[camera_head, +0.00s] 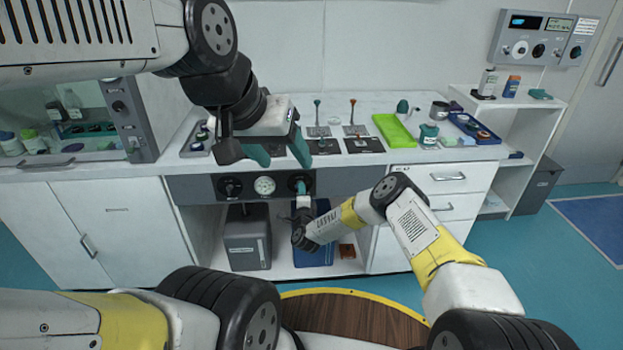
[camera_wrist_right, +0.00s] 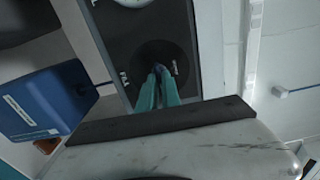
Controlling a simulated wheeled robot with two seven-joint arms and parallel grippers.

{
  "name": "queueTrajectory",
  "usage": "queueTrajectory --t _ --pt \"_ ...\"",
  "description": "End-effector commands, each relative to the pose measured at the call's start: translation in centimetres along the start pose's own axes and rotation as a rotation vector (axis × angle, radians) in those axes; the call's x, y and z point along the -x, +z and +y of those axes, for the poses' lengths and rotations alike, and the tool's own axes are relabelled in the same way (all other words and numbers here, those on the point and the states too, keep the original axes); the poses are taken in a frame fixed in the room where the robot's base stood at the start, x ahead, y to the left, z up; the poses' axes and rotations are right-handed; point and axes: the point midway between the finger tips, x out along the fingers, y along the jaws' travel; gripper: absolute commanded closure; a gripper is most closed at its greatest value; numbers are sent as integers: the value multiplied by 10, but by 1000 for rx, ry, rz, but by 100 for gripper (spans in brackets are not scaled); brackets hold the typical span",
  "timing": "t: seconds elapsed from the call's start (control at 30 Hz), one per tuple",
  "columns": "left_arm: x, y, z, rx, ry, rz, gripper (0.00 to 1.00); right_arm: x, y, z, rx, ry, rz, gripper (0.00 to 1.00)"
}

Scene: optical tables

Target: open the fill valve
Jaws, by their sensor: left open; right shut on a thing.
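The fill valve's round black dial (camera_wrist_right: 165,55) is on a dark panel, with a label that looks like FILL beside it in the right wrist view. My right gripper (camera_wrist_right: 158,74) is shut on the small dark knob at the dial's centre. The fingers hide most of the knob, and I cannot tell how far it is turned. In the head view the right gripper (camera_head: 302,189) is at the right-hand dial of the front panel (camera_head: 205,188), below the counter. My left gripper (camera_head: 279,153) is open and empty above the counter's front edge.
A white round gauge (camera_head: 264,185) and another black knob (camera_head: 230,187) share the panel. Below stand a grey container (camera_head: 246,240) and a blue container (camera_head: 322,250). Several small stands, a green tray (camera_head: 394,130) and bottles are on the counter (camera_head: 367,104).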

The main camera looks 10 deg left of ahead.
Motion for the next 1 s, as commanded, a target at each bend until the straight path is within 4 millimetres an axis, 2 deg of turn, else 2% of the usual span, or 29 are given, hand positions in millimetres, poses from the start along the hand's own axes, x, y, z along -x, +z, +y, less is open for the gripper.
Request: queueTrajectory --t 0.2,0.23,0.3,0.33,0.7,0.77,1.0 --pt "0 0 0 0 0 0 40 0 -1 0 -1 1 3 100" --pt "0 0 0 0 0 0 40 0 -1 0 -1 1 3 86" --pt "0 0 0 0 0 0 40 0 -1 0 -1 1 3 73" --pt "0 0 0 0 0 0 40 0 -1 0 0 1 2 71" --pt "0 0 0 0 0 0 40 4 0 1 0 1 0 71" --pt "0 0 0 0 0 0 40 11 0 1 0 3 -1 71" --pt "0 0 0 0 0 0 40 51 -1 1 0 4 0 71"
